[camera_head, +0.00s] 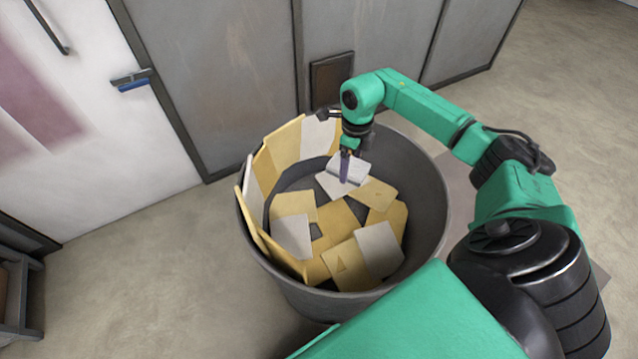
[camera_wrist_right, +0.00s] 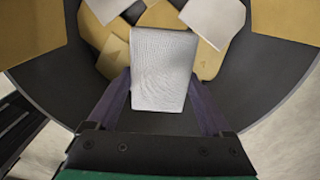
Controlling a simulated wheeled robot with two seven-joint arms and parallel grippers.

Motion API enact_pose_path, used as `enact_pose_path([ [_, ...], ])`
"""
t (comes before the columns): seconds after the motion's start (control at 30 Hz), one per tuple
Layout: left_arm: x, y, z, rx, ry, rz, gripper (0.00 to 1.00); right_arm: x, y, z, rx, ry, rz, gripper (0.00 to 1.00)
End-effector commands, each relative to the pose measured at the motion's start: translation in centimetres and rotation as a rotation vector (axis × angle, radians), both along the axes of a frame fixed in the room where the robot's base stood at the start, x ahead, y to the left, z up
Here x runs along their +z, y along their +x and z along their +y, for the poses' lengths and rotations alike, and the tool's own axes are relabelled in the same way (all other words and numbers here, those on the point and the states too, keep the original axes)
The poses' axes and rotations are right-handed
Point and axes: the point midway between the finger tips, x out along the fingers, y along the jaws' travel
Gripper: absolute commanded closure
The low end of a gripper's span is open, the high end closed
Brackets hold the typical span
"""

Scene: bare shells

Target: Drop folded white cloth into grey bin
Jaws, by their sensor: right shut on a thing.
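The folded white cloth (camera_head: 355,169) hangs in my right gripper (camera_head: 344,180) over the inside of the grey bin (camera_head: 425,183). In the right wrist view the cloth (camera_wrist_right: 164,70) is a woven white block between the two purple fingers of the gripper (camera_wrist_right: 165,95). The fingers are shut on it. The bin's dark inner wall (camera_wrist_right: 262,75) surrounds it in that view. The gap between the cloth and the bin's contents is hard to tell. My left gripper is not in view.
Several yellow (camera_head: 338,222) and white (camera_head: 378,250) flat pieces lie in the bin, and some stand against its left wall. Grey panels and a white door (camera_head: 80,100) stand behind. The floor (camera_head: 150,270) left of the bin is clear.

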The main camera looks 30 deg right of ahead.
Motion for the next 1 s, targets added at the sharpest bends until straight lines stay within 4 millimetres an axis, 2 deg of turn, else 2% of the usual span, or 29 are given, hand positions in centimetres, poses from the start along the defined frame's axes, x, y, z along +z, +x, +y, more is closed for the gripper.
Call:
enact_pose_path([
  [0.13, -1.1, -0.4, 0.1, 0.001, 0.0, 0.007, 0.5, -1.4, -0.1, 0.0, 0.0, 0.0, 0.002, 0.86],
  [0.3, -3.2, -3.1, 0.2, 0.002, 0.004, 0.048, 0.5, -4.1, -0.1, 0.0, 0.001, 0.0, 0.002, 0.86],
  [0.37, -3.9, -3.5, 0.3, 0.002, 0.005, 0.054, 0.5, -5.0, -0.1, 0.0, 0.001, 0.0, 0.002, 0.86],
  [0.5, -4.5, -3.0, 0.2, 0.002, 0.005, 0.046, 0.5, -6.1, -0.1, 0.0, 0.0, 0.0, 0.0, 0.86],
  [0.63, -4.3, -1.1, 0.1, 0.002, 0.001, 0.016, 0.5, -6.0, -0.1, 0.0, 0.0, 0.0, 0.0, 0.86],
  [0.73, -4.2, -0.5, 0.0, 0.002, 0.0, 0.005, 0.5, -5.9, -0.1, 0.0, 0.0, 0.0, 0.0, 0.86],
  [0.77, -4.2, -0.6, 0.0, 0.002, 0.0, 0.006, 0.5, -5.9, -0.1, 0.0, 0.001, 0.0, 0.0, 0.09],
  [0.8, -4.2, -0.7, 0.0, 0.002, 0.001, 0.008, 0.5, -5.9, -0.1, 0.0, 0.001, 0.0, 0.0, 0.0],
  [1.0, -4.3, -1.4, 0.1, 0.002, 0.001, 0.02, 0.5, -5.9, -0.1, 0.0, 0.001, 0.0, 0.001, 0.0],
])
